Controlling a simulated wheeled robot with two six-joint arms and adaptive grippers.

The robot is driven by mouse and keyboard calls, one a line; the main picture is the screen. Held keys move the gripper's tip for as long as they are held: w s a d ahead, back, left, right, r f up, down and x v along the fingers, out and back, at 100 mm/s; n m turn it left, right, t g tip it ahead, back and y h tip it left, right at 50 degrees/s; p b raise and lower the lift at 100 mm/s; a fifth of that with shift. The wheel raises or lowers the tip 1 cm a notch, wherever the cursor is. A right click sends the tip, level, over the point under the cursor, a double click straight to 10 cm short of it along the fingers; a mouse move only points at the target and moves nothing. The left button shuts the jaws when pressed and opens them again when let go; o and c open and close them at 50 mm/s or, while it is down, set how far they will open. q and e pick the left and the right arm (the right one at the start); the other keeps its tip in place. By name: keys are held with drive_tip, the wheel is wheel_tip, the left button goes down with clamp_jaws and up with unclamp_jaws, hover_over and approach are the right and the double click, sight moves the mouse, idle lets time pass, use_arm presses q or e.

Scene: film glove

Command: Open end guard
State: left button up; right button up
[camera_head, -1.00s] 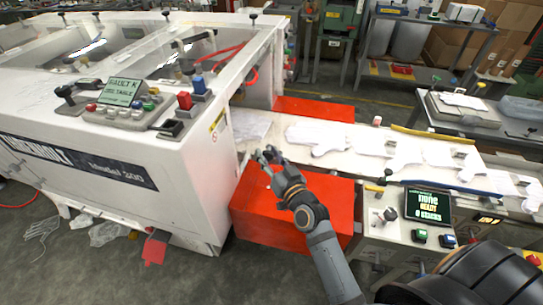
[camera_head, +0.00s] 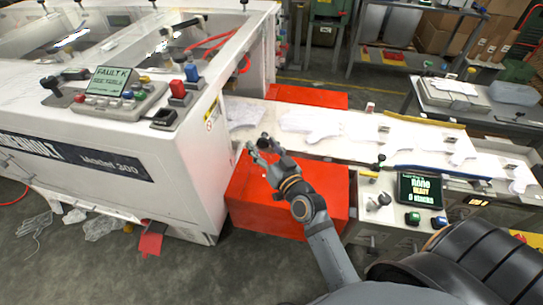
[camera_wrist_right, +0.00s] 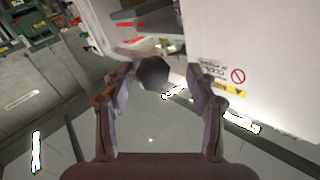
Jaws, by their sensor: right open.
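The white machine (camera_head: 185,175) stands at the left, its end facing the conveyor table. My right gripper (camera_head: 257,147) is open at that end, above the red box-shaped cover (camera_head: 290,195). In the right wrist view, the open fingers (camera_wrist_right: 157,85) stand on either side of a dark faceted knob (camera_wrist_right: 153,73), with no clear grip on it. The white machine wall with a warning label (camera_wrist_right: 222,75) is close to the right finger. I cannot clearly make out the end guard's outline or whether it is open. My left gripper is out of view.
White glove shapes (camera_head: 365,130) lie along the conveyor table, right of my gripper. A control box with a lit screen (camera_head: 419,190) is at its near side. A panel reading FAULT (camera_head: 110,80) sits on the machine. Plastic scraps (camera_head: 102,227) lie on the floor.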

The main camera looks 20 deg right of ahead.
drive_tip(key=s+d, duration=0.1)
drive_tip(key=s, duration=0.9)
drive_tip(key=shift+s, duration=0.3)
drive_tip(key=shift+d, duration=0.1)
